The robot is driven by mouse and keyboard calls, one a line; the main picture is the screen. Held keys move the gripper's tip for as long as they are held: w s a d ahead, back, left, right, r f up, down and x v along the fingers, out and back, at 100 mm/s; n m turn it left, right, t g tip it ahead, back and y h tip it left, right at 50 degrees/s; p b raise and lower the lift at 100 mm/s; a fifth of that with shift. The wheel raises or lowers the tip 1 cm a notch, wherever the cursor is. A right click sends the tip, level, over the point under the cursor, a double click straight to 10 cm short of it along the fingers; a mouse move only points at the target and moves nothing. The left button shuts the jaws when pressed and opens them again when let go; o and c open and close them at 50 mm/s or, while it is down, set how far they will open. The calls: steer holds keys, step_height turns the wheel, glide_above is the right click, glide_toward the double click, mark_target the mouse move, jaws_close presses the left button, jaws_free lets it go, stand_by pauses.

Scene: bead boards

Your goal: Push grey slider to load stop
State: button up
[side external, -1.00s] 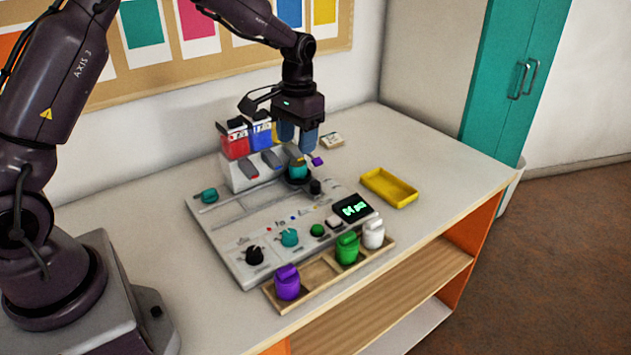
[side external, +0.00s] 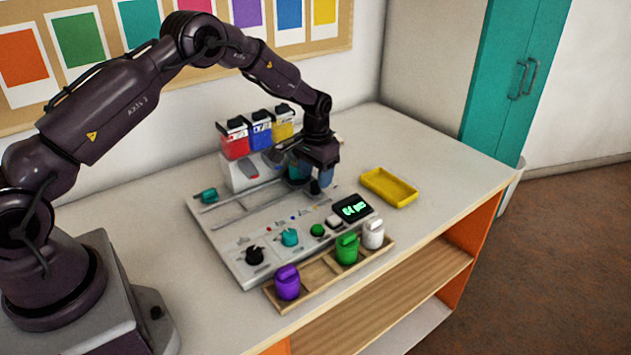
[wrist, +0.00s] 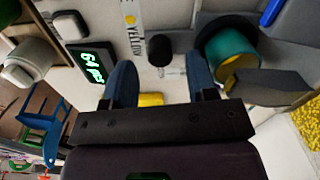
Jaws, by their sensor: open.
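A dark grey-black knob (side external: 315,187), which may be the grey slider, stands at the right end of the board (side external: 250,215). In the wrist view the knob (wrist: 160,50) sits beside a strip marked YELLOW. My gripper (side external: 316,178) is low over that end, its blue fingers apart. In the wrist view my gripper (wrist: 161,82) has the knob ahead of and roughly between its fingertips, with nothing clamped; contact cannot be told. A teal jar (wrist: 232,55) sits in a dark round holder beside the right finger. In the side view my gripper partly hides this jar.
Red, blue and yellow bead hoppers (side external: 260,135) stand behind the board. A lit display (side external: 352,208) is at its front right. A wooden rack (side external: 320,272) holds purple, green and white jars in front. A yellow tray (side external: 388,187) lies right, with free table around it.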

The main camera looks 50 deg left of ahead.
steer(key=shift+f, duration=1.25)
jaws_close()
steer(key=shift+s, duration=0.1)
steer(key=s, duration=2.1)
steer(key=shift+s, duration=0.1)
jaws_free()
